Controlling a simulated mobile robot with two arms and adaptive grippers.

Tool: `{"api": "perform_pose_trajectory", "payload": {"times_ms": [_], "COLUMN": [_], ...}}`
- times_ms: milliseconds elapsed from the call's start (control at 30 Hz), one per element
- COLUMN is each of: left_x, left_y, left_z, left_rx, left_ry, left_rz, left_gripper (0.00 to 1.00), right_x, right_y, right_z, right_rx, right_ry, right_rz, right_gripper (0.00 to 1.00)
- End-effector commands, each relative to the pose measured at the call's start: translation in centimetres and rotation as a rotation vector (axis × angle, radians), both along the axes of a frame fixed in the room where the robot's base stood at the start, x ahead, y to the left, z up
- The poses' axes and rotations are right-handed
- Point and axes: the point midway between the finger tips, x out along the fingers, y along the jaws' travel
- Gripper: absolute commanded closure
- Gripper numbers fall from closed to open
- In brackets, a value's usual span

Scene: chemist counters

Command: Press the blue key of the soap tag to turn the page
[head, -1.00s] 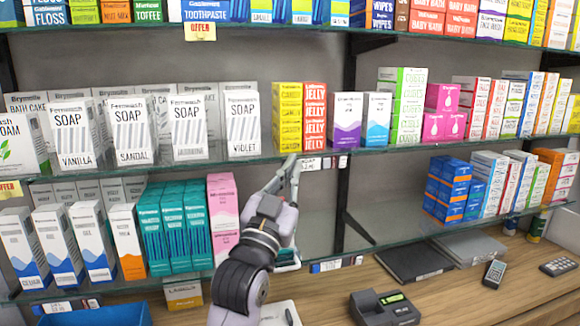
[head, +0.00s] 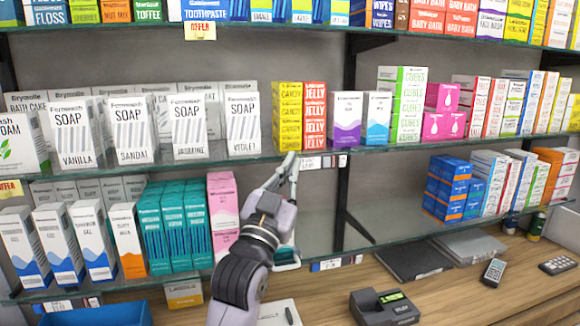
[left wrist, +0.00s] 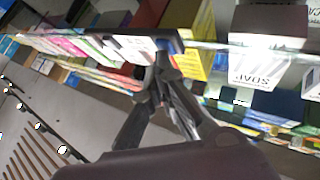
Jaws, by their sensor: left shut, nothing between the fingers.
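White soap boxes (head: 188,125) stand on the middle shelf, left of yellow candy boxes and red jelly boxes. A shelf tag (head: 311,163) sits on that shelf's front edge below the candy and jelly boxes. It has a pale face and small coloured parts at its right end; which key is blue is too small to tell. My left gripper (head: 293,163) is shut and empty, its fingertips up at the tag's left end. In the left wrist view the fingertips (left wrist: 160,68) overlap the dark-framed tag (left wrist: 122,47); contact cannot be told. My right gripper is not in view.
The glass shelf edge (head: 430,143) runs just above and behind the fingertips. Pink boxes (head: 222,212) stand on the lower shelf beside my left arm. A card terminal (head: 384,306) lies on the wooden counter. The lower shelf right of my gripper is partly bare.

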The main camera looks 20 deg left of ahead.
Motion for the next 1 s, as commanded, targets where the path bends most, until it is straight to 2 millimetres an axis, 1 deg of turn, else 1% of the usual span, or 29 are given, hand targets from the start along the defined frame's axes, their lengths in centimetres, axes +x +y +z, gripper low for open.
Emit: {"api": "perform_pose_trajectory", "payload": {"times_ms": [233,567,900,1000], "left_x": [0.3,0.2,-1.1,-1.3], "left_y": [0.2,0.1,-0.7,-0.8], "left_z": [0.0,0.0,-0.1,-0.1], "left_rx": [0.0,-0.001,0.0,0.0], "left_ry": [0.0,0.001,0.002,0.002], "left_rz": [0.001,0.001,0.0,0.0], "left_gripper": [1.0,1.0,1.0,1.0], "right_x": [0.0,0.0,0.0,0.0], "right_y": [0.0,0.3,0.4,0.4], "right_z": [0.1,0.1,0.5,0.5], "right_rx": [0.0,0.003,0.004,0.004], "right_ry": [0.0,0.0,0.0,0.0], "right_rz": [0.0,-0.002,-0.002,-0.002], "right_gripper": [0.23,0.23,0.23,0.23]}}
